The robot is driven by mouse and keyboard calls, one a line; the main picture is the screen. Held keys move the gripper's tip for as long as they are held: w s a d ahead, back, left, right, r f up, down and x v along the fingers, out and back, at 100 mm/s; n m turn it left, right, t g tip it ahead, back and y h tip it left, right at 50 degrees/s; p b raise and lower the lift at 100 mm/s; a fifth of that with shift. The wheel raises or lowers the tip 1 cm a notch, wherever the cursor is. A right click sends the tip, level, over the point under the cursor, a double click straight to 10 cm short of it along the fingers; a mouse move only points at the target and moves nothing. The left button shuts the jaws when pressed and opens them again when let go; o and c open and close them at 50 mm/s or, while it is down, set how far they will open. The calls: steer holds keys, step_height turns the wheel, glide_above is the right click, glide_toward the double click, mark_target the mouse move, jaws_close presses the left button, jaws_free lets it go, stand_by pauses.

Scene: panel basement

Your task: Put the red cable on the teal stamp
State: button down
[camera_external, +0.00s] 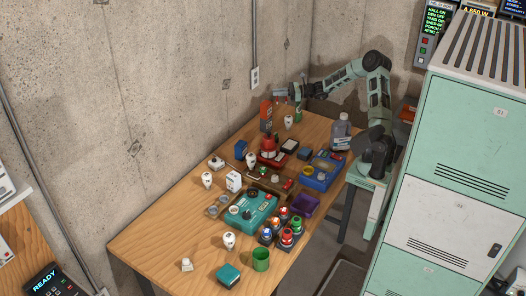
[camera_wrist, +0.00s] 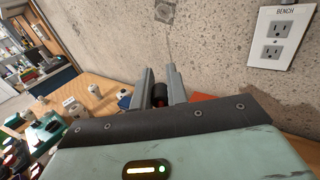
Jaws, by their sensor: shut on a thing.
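My gripper (camera_external: 282,93) is raised over the far end of the wooden table, near the wall. In the wrist view its two grey fingers (camera_wrist: 160,88) are shut on a small dark, round thing (camera_wrist: 160,96) with some red on it. It may be the red cable, but its shape is mostly hidden, and I cannot make out a red cable elsewhere.
An orange and black bottle (camera_external: 265,115) stands close to my gripper. A clear bottle (camera_external: 340,132) stands to the right. A teal device (camera_external: 248,211), several coloured buttons and a green cup (camera_external: 261,260) crowd the table's middle and near end. The near left tabletop (camera_external: 160,245) is clear.

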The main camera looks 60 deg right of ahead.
steer(key=w+a+n+g+y+b, duration=0.1)
steer(key=w+a+n+g+y, duration=0.15)
steer(key=a, duration=1.05)
steer(key=w+a+n+g+y, duration=0.2)
steer(key=w+a+g+y, duration=0.15)
steer(key=a, duration=1.05)
steer(key=s+a+n+g+y+b, duration=0.1)
steer(key=s+a+n+g, duration=0.15)
steer(key=a, duration=1.05)
steer(key=s+a+n+g+b, duration=0.1)
steer(key=s+a+n+g, duration=0.15)
steer(key=a, duration=0.95)
steer(key=n+g, duration=0.6)
steer(key=g, duration=0.4)
glide_above(228, 272)
step_height(228, 272, down, 10)
steer(key=shift+h, duration=0.3)
step_height(228, 272, down, 4)
steer(key=shift+f, duration=0.1)
